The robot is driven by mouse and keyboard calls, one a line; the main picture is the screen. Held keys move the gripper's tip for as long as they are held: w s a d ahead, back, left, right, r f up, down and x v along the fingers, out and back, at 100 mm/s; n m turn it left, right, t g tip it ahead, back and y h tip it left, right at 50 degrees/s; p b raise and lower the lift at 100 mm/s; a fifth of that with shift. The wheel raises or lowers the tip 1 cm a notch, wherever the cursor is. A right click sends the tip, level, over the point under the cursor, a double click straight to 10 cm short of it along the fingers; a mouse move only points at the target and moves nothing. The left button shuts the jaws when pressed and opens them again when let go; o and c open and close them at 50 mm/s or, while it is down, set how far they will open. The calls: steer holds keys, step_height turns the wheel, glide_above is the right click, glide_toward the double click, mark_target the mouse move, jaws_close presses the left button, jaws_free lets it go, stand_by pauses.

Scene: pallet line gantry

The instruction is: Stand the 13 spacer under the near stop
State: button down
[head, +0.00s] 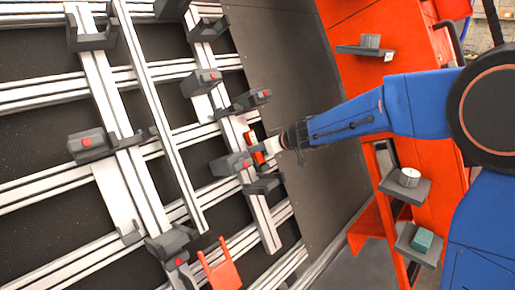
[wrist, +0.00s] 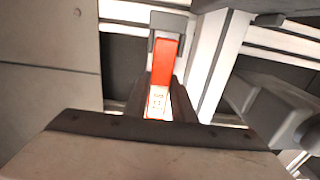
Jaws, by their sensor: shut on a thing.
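The orange-red spacer (wrist: 164,65) has a white label at its near end, its print too small to read surely. My gripper (wrist: 160,103) is shut on it, with dark fingers on both sides. In the head view the spacer (head: 256,148) is a small red piece beside a pale rail, just left of my gripper (head: 272,146).
Pale rails (head: 160,130) cross over a dark bed, with several other grey stop blocks (head: 88,144). An orange fork-shaped piece (head: 220,272) is at the bottom. Small shelves at right hold a white cylinder (head: 409,177) and a teal block (head: 422,240). The dark plate (head: 300,110) is bare.

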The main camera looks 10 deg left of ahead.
steer(key=shift+s+d+f, duration=0.1)
steer(key=shift+d+f, duration=0.05)
steer(key=shift+f, duration=0.2)
stand_by(0.6)
steer(key=c, duration=1.4)
jaws_free()
steer(key=shift+d, duration=0.1)
steer(key=v, duration=1.7)
steer(key=shift+s, duration=0.15)
steer(key=shift+r, duration=0.1)
